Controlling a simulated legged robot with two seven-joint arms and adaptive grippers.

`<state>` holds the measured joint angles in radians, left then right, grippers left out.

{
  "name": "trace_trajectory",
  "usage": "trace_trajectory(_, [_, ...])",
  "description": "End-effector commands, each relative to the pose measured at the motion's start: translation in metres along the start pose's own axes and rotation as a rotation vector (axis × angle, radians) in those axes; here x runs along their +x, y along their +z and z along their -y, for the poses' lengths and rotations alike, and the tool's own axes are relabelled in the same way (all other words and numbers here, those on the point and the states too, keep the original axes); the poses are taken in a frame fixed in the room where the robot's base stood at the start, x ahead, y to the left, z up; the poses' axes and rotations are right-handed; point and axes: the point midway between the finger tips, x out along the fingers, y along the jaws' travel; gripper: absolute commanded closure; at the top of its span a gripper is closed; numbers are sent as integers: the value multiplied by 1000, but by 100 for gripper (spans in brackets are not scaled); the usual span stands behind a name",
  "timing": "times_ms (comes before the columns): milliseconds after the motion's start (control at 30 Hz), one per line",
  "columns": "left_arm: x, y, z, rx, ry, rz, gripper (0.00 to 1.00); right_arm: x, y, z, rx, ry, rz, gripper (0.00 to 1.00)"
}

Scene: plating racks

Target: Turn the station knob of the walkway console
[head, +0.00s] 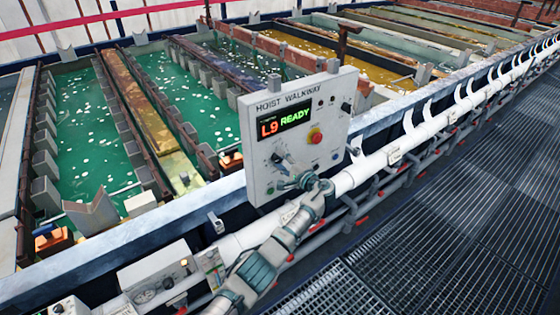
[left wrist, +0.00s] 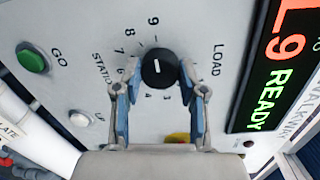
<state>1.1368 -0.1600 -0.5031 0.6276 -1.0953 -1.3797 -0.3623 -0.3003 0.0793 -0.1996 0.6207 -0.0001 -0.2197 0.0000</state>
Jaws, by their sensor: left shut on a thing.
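The white walkway console (head: 258,185) stands at the middle of the head view, with a lit display (head: 285,122) reading L9 READY. Its black station knob (head: 277,158) is on the panel below the display. In the left wrist view the knob (left wrist: 159,68) sits in a ring of numbers, its white line running toward the 9. My left gripper (head: 288,181) is at the panel. In the left wrist view my left gripper (left wrist: 160,85) has one blue-padded finger on each side of the knob and is shut on it. My right gripper is not in view.
A green GO button (left wrist: 33,60) and a white button (left wrist: 80,118) are near the knob. A red stop button (head: 315,135) is to its right. Tanks of green liquid (head: 95,150) lie behind; a white pipe (head: 390,153) runs in front. Grated floor (head: 450,220) is clear at right.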

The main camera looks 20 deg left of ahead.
Motion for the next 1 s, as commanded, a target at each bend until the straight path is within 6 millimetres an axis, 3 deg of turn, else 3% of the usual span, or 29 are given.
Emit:
trace_trajectory(33, [-3,-3,-8,12,13,-8,94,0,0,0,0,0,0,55])
trace_trajectory(467, [-4,-4,-8,20,13,-8,94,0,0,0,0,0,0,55])
trace_trajectory(500, [-4,-4,-8,20,13,-8,52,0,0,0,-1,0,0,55])
trace_trajectory(567, [-3,-4,-8,20,13,-8,36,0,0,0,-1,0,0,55])
trace_trajectory(867, [0,0,-4,14,7,-3,34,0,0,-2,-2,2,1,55])
trace_trajectory(1000, [-9,0,-4,12,6,-5,34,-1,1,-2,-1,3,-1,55])
